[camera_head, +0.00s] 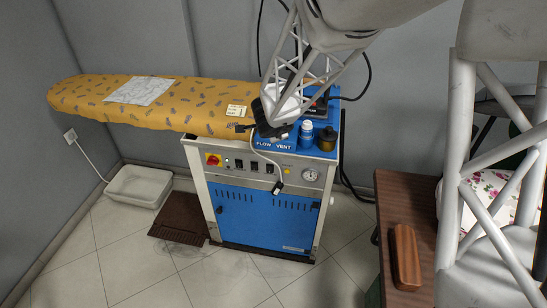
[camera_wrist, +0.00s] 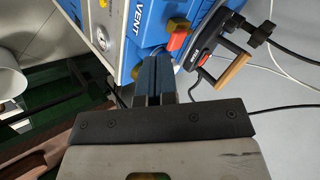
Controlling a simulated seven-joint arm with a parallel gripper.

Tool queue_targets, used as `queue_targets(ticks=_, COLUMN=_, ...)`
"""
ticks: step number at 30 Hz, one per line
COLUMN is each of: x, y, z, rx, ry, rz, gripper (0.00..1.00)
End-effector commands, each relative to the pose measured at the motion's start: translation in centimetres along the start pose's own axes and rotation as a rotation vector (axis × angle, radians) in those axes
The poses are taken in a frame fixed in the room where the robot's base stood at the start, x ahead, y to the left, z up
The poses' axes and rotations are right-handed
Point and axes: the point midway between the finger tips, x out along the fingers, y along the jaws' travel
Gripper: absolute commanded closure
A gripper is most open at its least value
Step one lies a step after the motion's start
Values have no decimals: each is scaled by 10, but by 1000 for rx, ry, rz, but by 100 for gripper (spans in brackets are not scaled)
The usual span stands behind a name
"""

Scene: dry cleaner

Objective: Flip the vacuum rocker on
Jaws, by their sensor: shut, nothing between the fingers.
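The control panel (camera_head: 255,165) is on the cabinet's front, below the blue "FLOW VENT" strip (camera_head: 275,147). It carries a red-and-yellow switch (camera_head: 213,160) and a row of small dark rockers (camera_head: 239,164). Their labels and positions are too small to read, so I cannot tell which is the vacuum rocker. My gripper (camera_head: 270,128) is above the panel at the cabinet top's front edge. In the wrist view its dark fingers (camera_wrist: 155,66) are together and empty, in front of the blue top. The rockers are not clearly visible there.
A yellow patterned ironing board (camera_head: 165,98) extends left. An iron (camera_wrist: 207,42) is near my fingers. A white cord (camera_head: 262,158) hangs across the panel.

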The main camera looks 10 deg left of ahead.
Motion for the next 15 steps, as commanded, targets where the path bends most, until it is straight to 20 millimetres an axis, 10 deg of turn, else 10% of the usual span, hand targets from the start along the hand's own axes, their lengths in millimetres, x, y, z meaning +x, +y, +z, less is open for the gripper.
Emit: queue_targets(ticks=15, x=70, y=40, z=69, rx=152, ry=177, rz=189, gripper=100)
